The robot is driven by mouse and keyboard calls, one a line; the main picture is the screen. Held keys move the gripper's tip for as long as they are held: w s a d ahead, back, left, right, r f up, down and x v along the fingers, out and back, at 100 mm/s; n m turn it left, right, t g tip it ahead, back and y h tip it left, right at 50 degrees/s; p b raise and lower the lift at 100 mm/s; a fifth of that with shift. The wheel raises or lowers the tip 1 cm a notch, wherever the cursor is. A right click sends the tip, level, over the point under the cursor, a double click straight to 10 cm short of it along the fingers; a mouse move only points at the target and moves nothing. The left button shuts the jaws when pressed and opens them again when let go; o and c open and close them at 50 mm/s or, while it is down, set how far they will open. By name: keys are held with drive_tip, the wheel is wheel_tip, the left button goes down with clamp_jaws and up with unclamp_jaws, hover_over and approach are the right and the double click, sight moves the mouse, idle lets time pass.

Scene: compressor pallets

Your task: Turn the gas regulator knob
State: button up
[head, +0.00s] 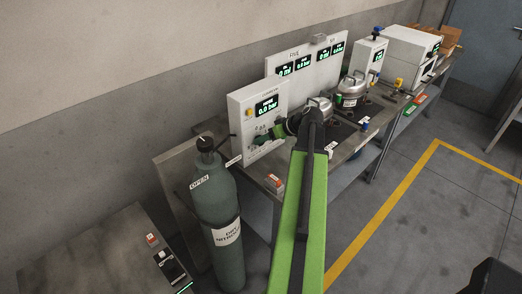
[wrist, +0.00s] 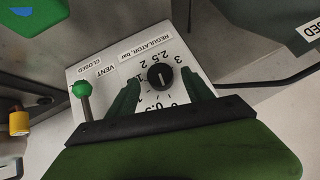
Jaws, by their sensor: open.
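The gas regulator knob (wrist: 160,76) is a small round black knob with a dial scale around it, on a white panel labelled "REGULATOR, bar" that appears upside down in the wrist view. My gripper (wrist: 161,80) is open, with one green finger on each side of the knob. Gaps show between the fingers and the knob; I cannot tell whether the fingertips reach its depth. In the head view my gripper (head: 270,134) is at the front of the white regulator box (head: 243,107), whose display reads 0.0 bar. The knob cannot be made out there.
A green-tipped vent lever (wrist: 82,90) stands close beside one finger, by a "CLOSED" label. A grey-green gas cylinder (head: 217,215) with an "OPEN" label stands left of the bench. Metal pots (head: 352,88) stand farther along.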

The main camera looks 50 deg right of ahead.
drive_tip(key=shift+b+x, duration=0.3)
drive_tip(key=shift+x, duration=0.75)
